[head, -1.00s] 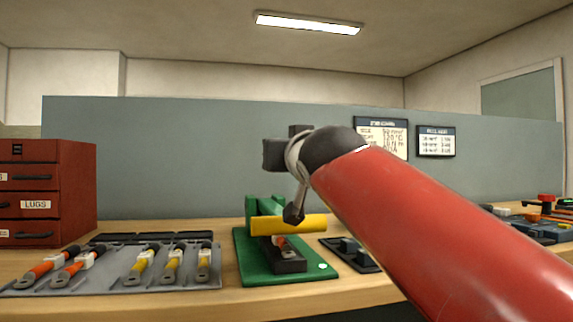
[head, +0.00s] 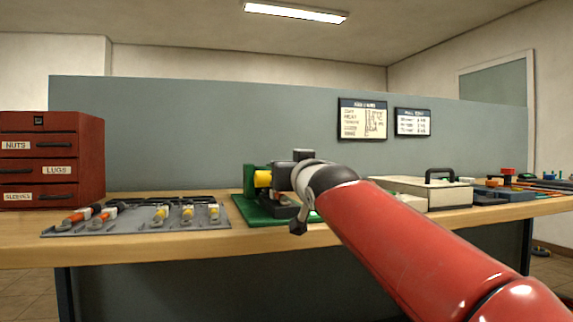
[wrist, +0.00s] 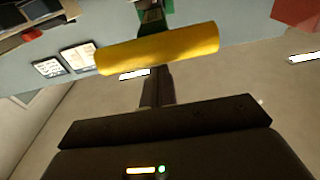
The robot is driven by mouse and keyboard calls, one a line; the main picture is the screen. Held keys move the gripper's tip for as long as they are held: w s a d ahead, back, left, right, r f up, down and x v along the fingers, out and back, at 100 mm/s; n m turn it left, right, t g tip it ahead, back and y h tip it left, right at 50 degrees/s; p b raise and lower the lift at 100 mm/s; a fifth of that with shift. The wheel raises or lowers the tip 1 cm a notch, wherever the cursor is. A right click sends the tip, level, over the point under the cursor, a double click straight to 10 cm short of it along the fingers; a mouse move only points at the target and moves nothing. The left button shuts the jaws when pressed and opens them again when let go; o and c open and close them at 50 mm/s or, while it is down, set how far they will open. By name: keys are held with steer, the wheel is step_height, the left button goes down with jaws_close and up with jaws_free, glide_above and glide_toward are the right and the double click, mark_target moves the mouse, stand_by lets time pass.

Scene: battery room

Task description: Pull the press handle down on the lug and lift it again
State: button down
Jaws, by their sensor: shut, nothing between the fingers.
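The green press (head: 249,181) stands on the bench, left of my arm. Its yellow handle (head: 262,179) shows only its left end in the head view; my gripper hides the rest. A small orange-and-white lug (head: 279,198) sits low in the press, partly hidden. My gripper (head: 278,176) is shut and empty, in front of the handle. In the wrist view the whole yellow handle (wrist: 158,50) lies across just beyond the shut dark fingers (wrist: 157,85). I cannot tell whether they touch it.
A grey tray (head: 130,228) with several cable ends lies left of the press. A red drawer cabinet (head: 52,160) stands at the far left. A cream case (head: 425,194) stands to the right, behind my arm. The bench front edge (head: 180,245) is clear.

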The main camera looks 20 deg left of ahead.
steer(key=shift+w+a+f+g, duration=0.1)
steer(key=shift+w+f+g, duration=0.1)
steer(key=shift+f, duration=0.4)
steer(key=shift+w+a+f+g, duration=0.1)
steer(key=shift+w+f, duration=0.05)
steer(key=shift+f, duration=0.4)
step_height(320, 180, up, 6)
steer(key=s+d+p, duration=0.1)
steer(key=s+p, duration=0.1)
steer(key=p, duration=0.1)
steer(key=s+d+f+b, duration=0.4)
steer(key=s+f, duration=0.1)
steer(key=s, duration=0.1)
steer(key=shift+s+d+b, duration=0.25)
steer(key=shift+d+b, duration=0.1)
steer(key=shift+b, duration=0.05)
steer(key=shift+d, duration=0.1)
